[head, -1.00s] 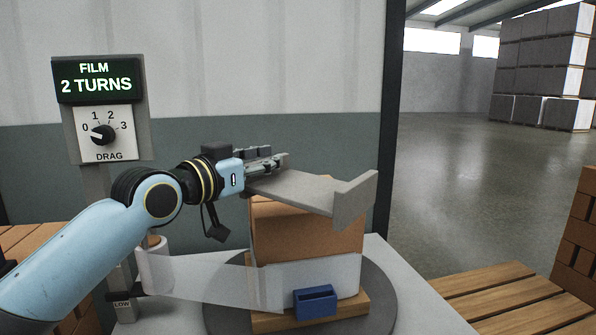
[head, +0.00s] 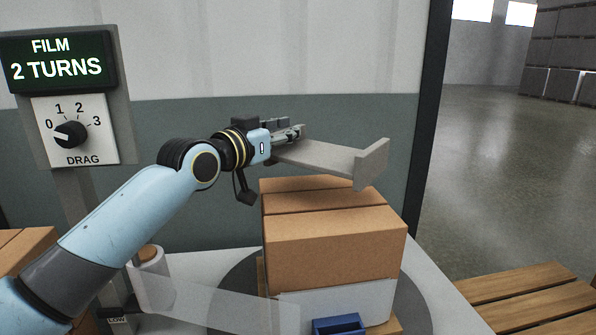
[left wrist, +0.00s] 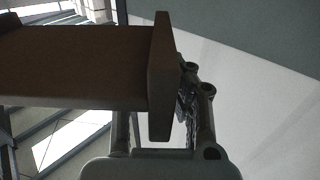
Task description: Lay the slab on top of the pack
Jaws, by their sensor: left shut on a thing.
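The slab (head: 325,158) is a thin grey plate with an upright lip at its right end. My left gripper (head: 292,136) is shut on the slab's left end and holds it up, roughly level. In the left wrist view the slab (left wrist: 75,65) is dark, with a crosswise end piece against the gripper's finger linkage (left wrist: 195,105). The pack (head: 335,245) is a brown block, its top split by seams, with pale film around its lower part. The slab appears above the pack's far top edge, with a visible gap; its exact depth is unclear. My right gripper is out of view.
The pack stands on a grey turntable (head: 235,290). A blue holder (head: 338,325) is at its front. A film roll (head: 151,275) stands left, its film stretching to the pack. Wooden slats (head: 530,295) lie right.

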